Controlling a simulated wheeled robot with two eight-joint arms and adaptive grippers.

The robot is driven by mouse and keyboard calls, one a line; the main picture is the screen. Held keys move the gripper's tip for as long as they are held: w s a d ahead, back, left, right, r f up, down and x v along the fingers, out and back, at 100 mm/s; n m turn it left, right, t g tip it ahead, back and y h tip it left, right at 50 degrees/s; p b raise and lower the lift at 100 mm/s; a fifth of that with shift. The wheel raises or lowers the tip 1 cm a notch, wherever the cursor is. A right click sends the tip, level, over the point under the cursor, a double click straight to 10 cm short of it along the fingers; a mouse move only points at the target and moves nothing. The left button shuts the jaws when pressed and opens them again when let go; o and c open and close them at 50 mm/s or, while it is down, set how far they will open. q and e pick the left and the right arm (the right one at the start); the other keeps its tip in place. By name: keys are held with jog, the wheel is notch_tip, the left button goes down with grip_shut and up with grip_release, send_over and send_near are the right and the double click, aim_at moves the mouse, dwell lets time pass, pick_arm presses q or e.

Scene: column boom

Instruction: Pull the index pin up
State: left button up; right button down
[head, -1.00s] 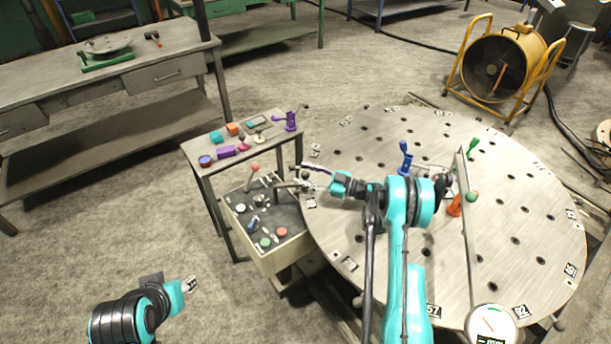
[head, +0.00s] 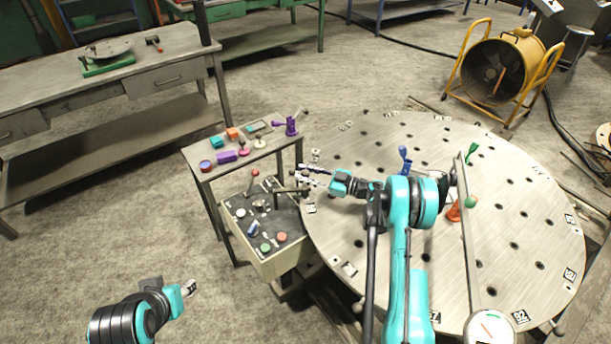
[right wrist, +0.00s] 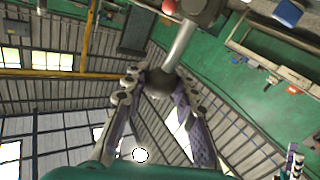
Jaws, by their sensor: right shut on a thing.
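My right gripper (head: 308,168) is over the near left rim of the round plate, beside the control box. In the right wrist view, its two fingers (right wrist: 158,88) are closed around a dark ball knob (right wrist: 160,83) on a metal rod (right wrist: 181,45). The rod runs to a dark block (right wrist: 203,8). In the head view, a dark lever (head: 290,190) sticks out from the box towards the plate, close to the gripper. I cannot tell which part is the index pin. My left gripper (head: 189,288) is low at the left, away from everything; its fingers are too small to judge.
The control box (head: 283,262) carries a red ball lever (head: 255,172) and several buttons. Behind it, a small shelf (head: 205,157) holds coloured parts. The round plate (head: 390,265) carries a blue fixture (head: 404,160), an orange one and a long bar with a dial.

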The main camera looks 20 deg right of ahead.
jog(key=c, duration=1.2)
grip_release()
jog(key=shift+r, duration=0.25)
jog(key=shift+d+f, duration=0.1)
jog(key=v, duration=1.2)
